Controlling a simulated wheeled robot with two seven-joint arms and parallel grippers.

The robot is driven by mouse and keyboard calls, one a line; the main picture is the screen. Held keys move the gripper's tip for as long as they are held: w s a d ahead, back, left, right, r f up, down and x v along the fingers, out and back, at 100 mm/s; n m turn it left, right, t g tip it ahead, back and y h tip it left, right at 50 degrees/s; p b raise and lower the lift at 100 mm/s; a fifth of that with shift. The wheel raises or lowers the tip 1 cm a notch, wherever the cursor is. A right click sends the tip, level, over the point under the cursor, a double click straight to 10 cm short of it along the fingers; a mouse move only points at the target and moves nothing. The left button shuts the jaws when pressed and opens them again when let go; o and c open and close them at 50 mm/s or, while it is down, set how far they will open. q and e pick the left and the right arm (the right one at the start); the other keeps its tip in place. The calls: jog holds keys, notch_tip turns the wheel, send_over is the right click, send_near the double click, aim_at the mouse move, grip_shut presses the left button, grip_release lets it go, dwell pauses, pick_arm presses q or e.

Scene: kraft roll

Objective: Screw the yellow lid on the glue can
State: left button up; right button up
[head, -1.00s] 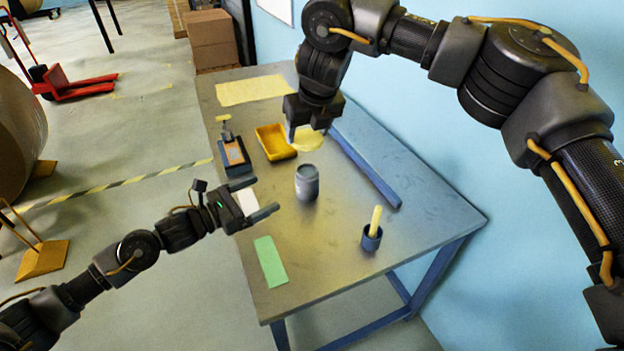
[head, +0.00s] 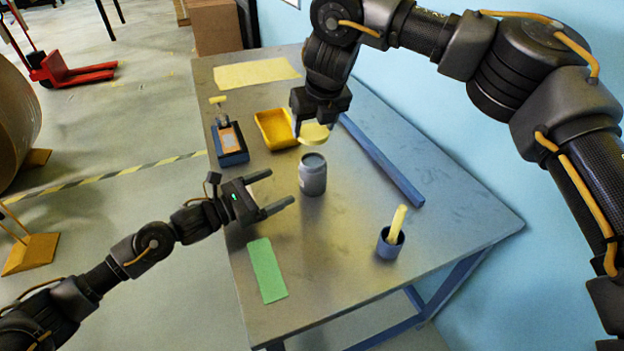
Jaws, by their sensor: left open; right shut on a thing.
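The grey glue can (head: 313,178) stands upright and open-topped near the middle of the table. My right gripper (head: 314,128) points down and is shut on the yellow lid (head: 314,135). It holds the lid just above and behind the can, apart from the can's rim. My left gripper (head: 281,192) is open and empty to the left of the can, its fingers pointing right toward it. The can is not between those fingers as far as I can see.
On the table (head: 345,290) are a yellow tray (head: 274,128), a blue and orange device (head: 230,146), a green sheet (head: 267,270), a tan sheet (head: 255,73), a blue bar (head: 383,162) and a dark blue cup (head: 390,243) with a yellow stick.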

pick_arm(q)
jog(key=shift+d, duration=0.1)
pick_arm(e)
jog(key=shift+d, duration=0.1)
pick_arm(q)
jog(key=shift+w+d, duration=0.1)
jog(key=shift+d, duration=0.05)
jog(key=x, duration=1.1)
jog(key=shift+w+d, duration=0.2)
pick_arm(e)
jog(key=shift+w, duration=0.1)
pick_arm(q)
jog(key=shift+c, duration=0.4)
jog(key=c, duration=1.4)
pick_arm(e)
send_over(310, 159)
jog(key=s+d, duration=0.1)
jog(key=s, duration=0.1)
jog(key=shift+f, duration=2.45)
jog(key=shift+f, duration=0.9)
